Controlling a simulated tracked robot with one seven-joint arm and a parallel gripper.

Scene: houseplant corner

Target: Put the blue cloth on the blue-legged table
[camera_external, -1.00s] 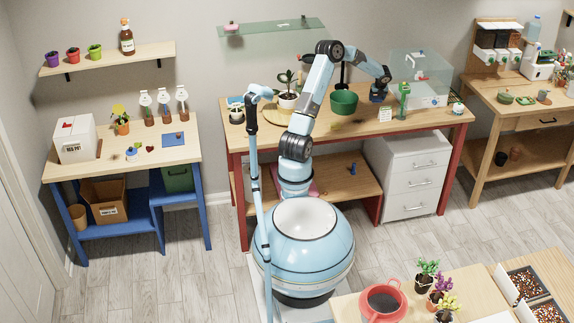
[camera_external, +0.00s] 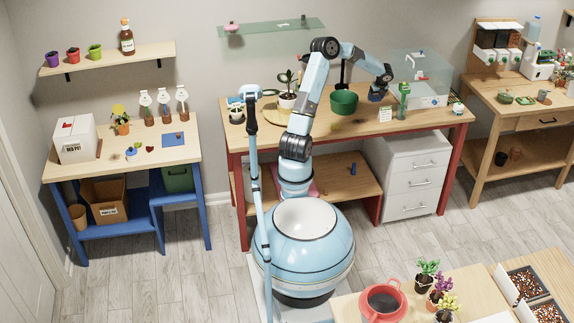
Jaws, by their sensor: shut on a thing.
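My gripper (camera_external: 378,94) is at the end of my bent arm, low over the right half of the red-legged table. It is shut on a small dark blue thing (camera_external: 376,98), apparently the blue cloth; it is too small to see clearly. The blue-legged table (camera_external: 63,166) stands at the left, well away from my gripper, with a pale wooden top. A flat blue square (camera_external: 168,144) with a small dark thing on it lies on the right part of that top.
The blue-legged table also holds a white box (camera_external: 75,140), a yellow-flowered pot (camera_external: 121,126) and several bottles at the back. Its front edge has some free room. Near my gripper stand a green bowl (camera_external: 343,104), a green bottle (camera_external: 403,105) and a clear case (camera_external: 425,75).

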